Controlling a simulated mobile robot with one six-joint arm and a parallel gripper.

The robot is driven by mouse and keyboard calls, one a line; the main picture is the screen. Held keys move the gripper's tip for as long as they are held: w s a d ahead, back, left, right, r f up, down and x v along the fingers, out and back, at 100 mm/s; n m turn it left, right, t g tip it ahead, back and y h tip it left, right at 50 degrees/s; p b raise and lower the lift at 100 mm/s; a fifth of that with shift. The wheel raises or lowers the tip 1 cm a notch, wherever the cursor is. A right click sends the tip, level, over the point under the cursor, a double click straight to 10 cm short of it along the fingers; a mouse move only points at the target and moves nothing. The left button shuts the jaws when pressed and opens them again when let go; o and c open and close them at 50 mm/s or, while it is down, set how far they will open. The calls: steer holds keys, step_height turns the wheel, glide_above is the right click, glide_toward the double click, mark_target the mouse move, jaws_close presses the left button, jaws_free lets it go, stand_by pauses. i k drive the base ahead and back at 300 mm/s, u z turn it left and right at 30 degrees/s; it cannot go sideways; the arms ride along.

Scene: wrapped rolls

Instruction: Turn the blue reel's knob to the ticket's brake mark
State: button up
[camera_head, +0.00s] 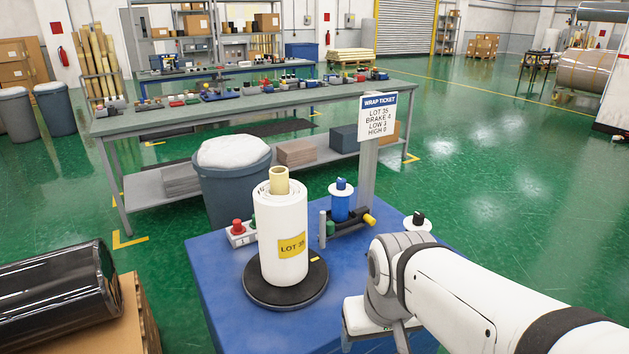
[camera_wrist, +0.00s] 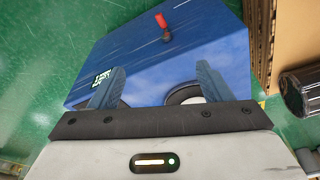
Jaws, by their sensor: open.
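The blue reel (camera_head: 341,204) stands upright on the blue table (camera_head: 225,275), behind the tall wrapped roll, with a blue knob (camera_head: 341,184) on top. The knob's marks are too small to read. The ticket (camera_head: 377,115) on a grey post behind the reel reads lot 35, brake 4, low 3; its last line looks like high 0. In the wrist view my gripper (camera_wrist: 160,67) is open and empty, its two blue fingers apart over a blue surface. In the head view my arm bends down at the table's right front, apart from the reel; the fingers are hidden there.
A white roll (camera_head: 282,245) labelled lot 35 stands on a black turntable (camera_head: 258,291). A white reel with a black knob (camera_head: 418,222) is right of the blue reel. A red button (camera_head: 237,227) is left. A black roll (camera_head: 55,295) lies on cardboard.

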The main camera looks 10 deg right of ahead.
mark_target(341, 182)
steer(key=u, duration=1.8)
steer(key=k, duration=1.1)
steer(key=z, duration=1.75)
steer(key=i, duration=1.25)
